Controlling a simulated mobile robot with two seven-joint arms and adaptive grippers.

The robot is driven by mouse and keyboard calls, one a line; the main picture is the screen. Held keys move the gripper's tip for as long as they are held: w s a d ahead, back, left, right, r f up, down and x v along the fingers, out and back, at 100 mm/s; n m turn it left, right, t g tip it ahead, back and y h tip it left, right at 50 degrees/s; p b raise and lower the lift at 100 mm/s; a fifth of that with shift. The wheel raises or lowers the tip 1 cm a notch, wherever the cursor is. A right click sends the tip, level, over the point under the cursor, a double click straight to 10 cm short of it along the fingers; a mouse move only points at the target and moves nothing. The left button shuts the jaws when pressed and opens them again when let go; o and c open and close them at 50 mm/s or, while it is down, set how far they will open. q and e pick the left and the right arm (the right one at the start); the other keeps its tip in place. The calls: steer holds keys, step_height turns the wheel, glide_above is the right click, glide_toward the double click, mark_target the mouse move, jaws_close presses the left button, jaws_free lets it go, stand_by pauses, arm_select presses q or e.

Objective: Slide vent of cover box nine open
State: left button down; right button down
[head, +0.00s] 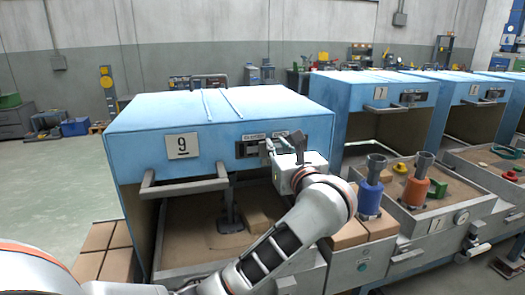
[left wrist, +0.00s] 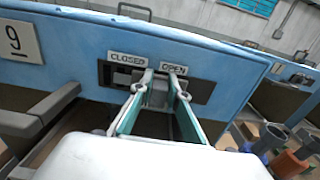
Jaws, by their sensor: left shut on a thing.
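Cover box nine (head: 150,125) is the light blue box with a "9" plate, in the left and middle of the head view. Its vent panel (left wrist: 118,76) is a dark slot under CLOSED and OPEN labels on the front face, shown close in the left wrist view. My left gripper (head: 284,148) is at the right part of this panel. The fingers partly hide the slider and slot. My right gripper is not in view.
A grey bar handle (head: 185,186) sticks out left of the vent. Below the box lies a sand bed with a dark metal stand (head: 230,213) and a tan block (head: 257,219). Blue (head: 371,190) and orange (head: 417,190) flasks stand to the right, before box seven (head: 370,88).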

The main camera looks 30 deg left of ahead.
arm_select(q)
steer(key=shift+w+d, duration=0.7)
steer(key=shift+w, duration=0.05)
steer(key=c, duration=2.3)
jaws_free()
steer(key=o, duration=0.4)
steer(key=shift+w+d, duration=0.1)
steer(key=shift+d, duration=0.05)
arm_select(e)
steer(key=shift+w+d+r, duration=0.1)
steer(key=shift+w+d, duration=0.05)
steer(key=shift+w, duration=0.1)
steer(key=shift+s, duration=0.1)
arm_select(q)
steer(key=v, duration=0.7)
steer(key=shift+s+d, duration=0.1)
steer(key=shift+s, duration=0.15)
